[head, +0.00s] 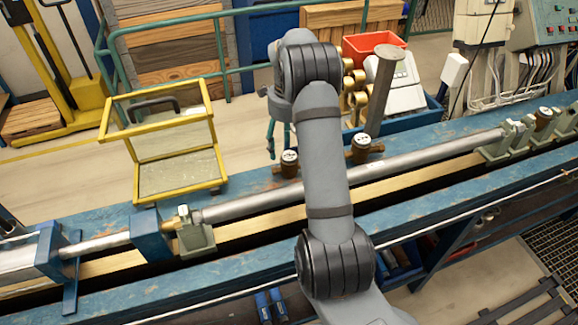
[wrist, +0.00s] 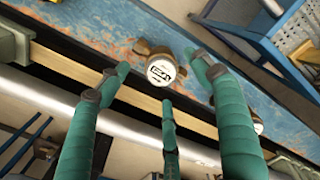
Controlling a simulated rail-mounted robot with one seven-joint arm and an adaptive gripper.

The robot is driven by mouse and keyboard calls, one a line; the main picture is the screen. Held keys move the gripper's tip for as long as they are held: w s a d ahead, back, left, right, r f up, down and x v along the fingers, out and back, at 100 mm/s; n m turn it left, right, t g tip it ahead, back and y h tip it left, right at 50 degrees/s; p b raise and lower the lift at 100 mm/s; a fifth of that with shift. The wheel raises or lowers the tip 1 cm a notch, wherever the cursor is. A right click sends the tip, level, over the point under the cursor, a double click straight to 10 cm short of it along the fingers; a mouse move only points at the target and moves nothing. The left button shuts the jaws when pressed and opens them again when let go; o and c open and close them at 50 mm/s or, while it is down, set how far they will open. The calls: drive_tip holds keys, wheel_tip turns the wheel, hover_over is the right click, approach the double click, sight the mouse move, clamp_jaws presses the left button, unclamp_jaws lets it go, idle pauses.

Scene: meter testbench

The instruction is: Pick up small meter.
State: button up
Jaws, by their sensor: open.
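A small meter with a round white dial and brass-brown body (head: 289,164) stands on the blue bench. It shows upright between my fingertips in the wrist view (wrist: 161,71). A second small meter (head: 361,149) stands to its right, and is mostly hidden behind a finger in the wrist view (wrist: 258,127). My gripper (wrist: 163,80) has three teal fingers, spread open and empty. In the head view my gripper (head: 278,140) is just above and behind the first meter, partly hidden by my arm. I cannot tell whether any finger touches the meter.
A long grey pipe (head: 250,203) runs along the bench beside the meters, held by a clamp (head: 196,238) at the left. A yellow-framed glass box (head: 165,150) stands behind. A blue crate (head: 434,110) with larger meters and a red bin (head: 374,44) stand behind the bench.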

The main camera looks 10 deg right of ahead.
sight(289, 155)
wheel_tip(289, 155, down, 5)
drive_tip(key=shift+s+d+p, duration=0.1)
drive_tip(key=shift+d+p, duration=0.05)
drive_tip(key=shift+p, duration=0.8)
drive_tip(key=shift+c, duration=0.4)
drive_tip(key=c, duration=1.5)
drive_tip(key=shift+r, duration=0.1)
clamp_jaws()
